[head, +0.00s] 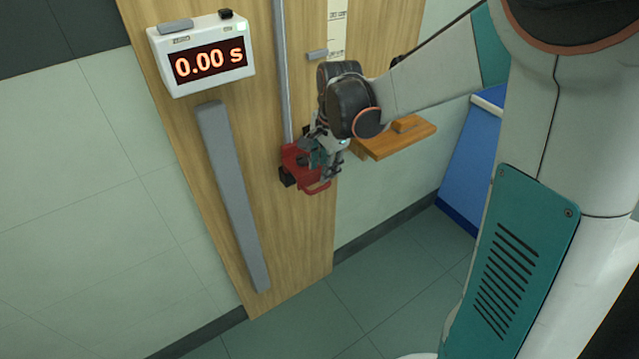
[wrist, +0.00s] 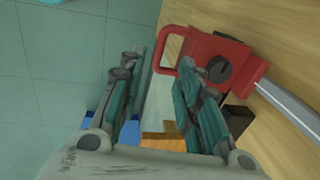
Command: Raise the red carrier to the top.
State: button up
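The red carrier (head: 292,158) sits low on a grey vertical rail (head: 281,70) fixed to a wooden board. In the wrist view the carrier (wrist: 232,50) shows a round black knob and a red loop handle (wrist: 164,52) sticking out to the left. My gripper (head: 325,162) is at the carrier, partly covering it in the head view. In the wrist view my gripper (wrist: 160,68) is open, its fingers well apart. The handle's outer bar appears between the fingertips, with the right finger overlapping the loop; I cannot tell whether it touches.
A timer box (head: 209,63) reading 0.00 s is at the board's upper left, above a long grey bar (head: 232,190). A small grey block (head: 317,54) is right of the rail, beside a scale strip (head: 337,35). A wooden shelf (head: 375,148) juts out to the right.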

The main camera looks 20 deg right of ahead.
aim_at(320, 188)
jog(key=f, duration=0.2)
jog(key=f+b, duration=0.1)
jog(key=f, duration=0.2)
jog(key=w+f+b, duration=0.1)
jog(key=f, duration=0.1)
jog(key=shift+w+a+f, duration=0.1)
jog(key=shift+a+f, duration=0.05)
jog(key=shift+f, duration=0.15)
grip_shut()
